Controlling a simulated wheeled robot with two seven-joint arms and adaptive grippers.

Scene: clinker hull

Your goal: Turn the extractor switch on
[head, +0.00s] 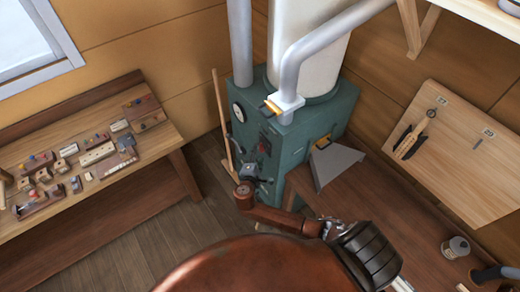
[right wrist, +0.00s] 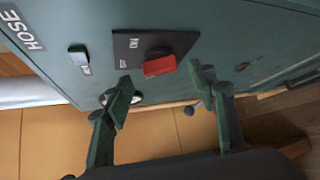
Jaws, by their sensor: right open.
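The extractor is a teal cabinet (head: 300,135) under a white drum, at the back centre of the head view. Its switch is a red rocker (right wrist: 160,66) on a black plate (right wrist: 128,45) in the right wrist view. The plate carries small white lettering that I cannot read for sure. In the head view the switch is small, near the cabinet's front. My right gripper (right wrist: 163,80) is open and empty, its two fingers apart on either side of the red rocker in the picture. I cannot tell whether they touch the panel. My left gripper is not in view.
A grey pipe (head: 318,45) runs to the cabinet, and a wooden stick (head: 222,120) leans beside it. A bench (head: 160,105) with blocks and small tools stands left. A brown worktop (head: 375,205) lies right. A small metal lever (right wrist: 79,56) sits left of the switch plate.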

